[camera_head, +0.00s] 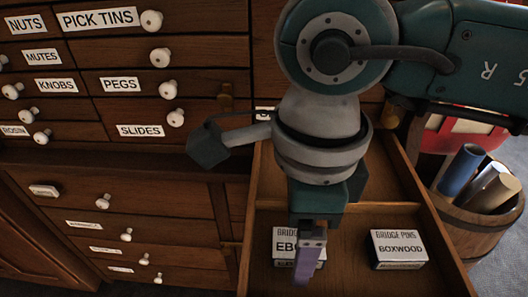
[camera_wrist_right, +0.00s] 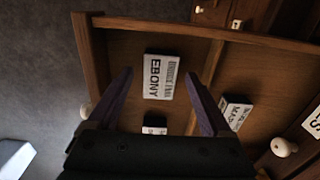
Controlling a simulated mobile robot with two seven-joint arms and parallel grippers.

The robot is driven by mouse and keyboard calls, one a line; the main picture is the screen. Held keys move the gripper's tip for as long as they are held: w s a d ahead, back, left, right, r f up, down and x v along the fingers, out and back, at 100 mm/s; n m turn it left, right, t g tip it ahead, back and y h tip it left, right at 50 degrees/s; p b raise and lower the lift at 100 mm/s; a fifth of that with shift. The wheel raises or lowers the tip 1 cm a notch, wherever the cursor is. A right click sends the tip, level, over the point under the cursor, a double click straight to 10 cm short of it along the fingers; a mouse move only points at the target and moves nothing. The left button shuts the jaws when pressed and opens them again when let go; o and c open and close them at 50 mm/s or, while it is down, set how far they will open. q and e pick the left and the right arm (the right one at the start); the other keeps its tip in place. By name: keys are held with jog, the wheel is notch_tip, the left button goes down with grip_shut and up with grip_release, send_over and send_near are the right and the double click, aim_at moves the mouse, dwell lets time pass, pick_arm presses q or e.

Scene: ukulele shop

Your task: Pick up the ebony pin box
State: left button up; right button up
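The ebony pin box (camera_head: 284,243), white with black lettering, lies in the front compartment of an open wooden drawer, partly hidden behind my right gripper (camera_head: 308,265). In the right wrist view the ebony pin box (camera_wrist_right: 158,77) shows its label face, between and beyond the two purple fingers of my right gripper (camera_wrist_right: 159,74). The fingers are spread apart with nothing held. I cannot tell how far above the box they are. A boxwood pin box (camera_head: 398,249) lies to the right in the same compartment. My left gripper is not in view.
The drawer's divider (camera_head: 350,211) and right wall (camera_head: 440,235) stand near my gripper. Another labelled box (camera_wrist_right: 236,112) lies across the divider in the wrist view. Closed labelled drawers (camera_head: 120,85) fill the left. A wooden barrel with rolls (camera_head: 478,228) stands to the right.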

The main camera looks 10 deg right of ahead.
grip_shut()
dwell(0.5)
